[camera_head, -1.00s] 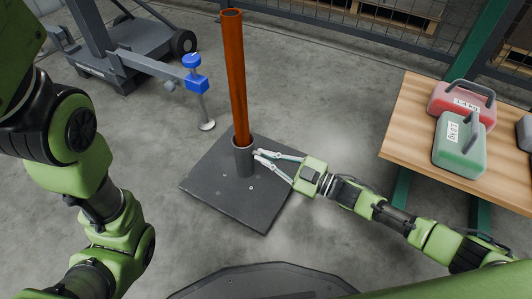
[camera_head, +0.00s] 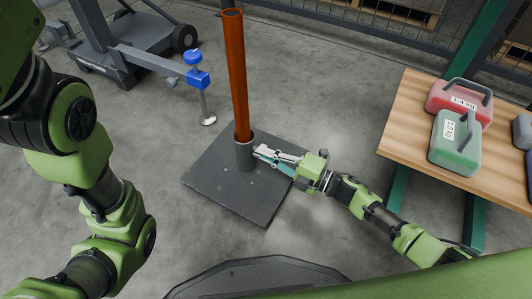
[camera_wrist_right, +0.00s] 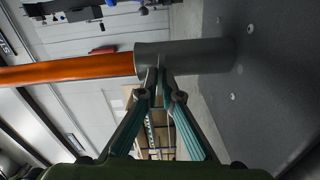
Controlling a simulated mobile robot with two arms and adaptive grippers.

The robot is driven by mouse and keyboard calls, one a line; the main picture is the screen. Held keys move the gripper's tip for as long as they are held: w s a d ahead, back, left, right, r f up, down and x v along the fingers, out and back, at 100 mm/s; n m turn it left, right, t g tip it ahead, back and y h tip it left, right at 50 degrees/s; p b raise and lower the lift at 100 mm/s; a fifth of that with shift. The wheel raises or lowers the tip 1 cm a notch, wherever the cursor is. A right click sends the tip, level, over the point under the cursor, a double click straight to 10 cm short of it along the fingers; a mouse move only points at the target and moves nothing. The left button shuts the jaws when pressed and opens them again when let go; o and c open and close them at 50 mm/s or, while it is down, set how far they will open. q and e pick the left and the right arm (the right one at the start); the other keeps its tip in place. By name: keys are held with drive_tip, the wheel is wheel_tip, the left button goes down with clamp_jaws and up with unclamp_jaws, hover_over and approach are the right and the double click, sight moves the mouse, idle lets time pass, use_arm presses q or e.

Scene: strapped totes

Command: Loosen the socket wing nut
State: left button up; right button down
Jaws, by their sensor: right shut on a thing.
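An orange pole (camera_head: 236,80) stands upright in a dark grey socket (camera_head: 244,156) on a square black base plate (camera_head: 215,182). In the right wrist view the pole (camera_wrist_right: 70,72) lies across the picture and enters the socket (camera_wrist_right: 195,64). My right gripper (camera_head: 260,152) is at the socket's right side, its fingertips shut on the wing nut there. In the wrist view the fingertips (camera_wrist_right: 160,80) meet in front of the socket wall; the nut is mostly hidden between them. My left arm shows at the left, but its gripper is out of view.
A grey wheeled stand with a blue clamp (camera_head: 198,79) is at the back left. The floor around the plate is clear.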

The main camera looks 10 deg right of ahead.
drive_tip(key=n+b, duration=0.1)
drive_tip(key=n, duration=0.2)
drive_tip(key=n+b, duration=0.1)
drive_tip(key=n, duration=0.3)
drive_tip(key=n+b, duration=0.1)
drive_tip(key=n, duration=0.3)
drive_tip(key=shift+a+f+b, duration=0.2)
drive_tip(key=shift+f+b, duration=0.15)
drive_tip(key=shift+b, duration=0.05)
drive_tip(key=shift+w+d+r+n+b, duration=0.1)
drive_tip(key=shift+w+n+b, duration=0.1)
drive_tip(key=shift+n, duration=3.3)
drive_tip(key=shift+w+d+n+b, duration=0.1)
drive_tip(key=shift+n+b, duration=0.1)
drive_tip(key=shift+n, duration=3.3)
drive_tip(key=shift+w+d+r+n+b, duration=0.1)
drive_tip(key=shift+w+n+b, duration=0.1)
drive_tip(key=shift+n, duration=3.3)
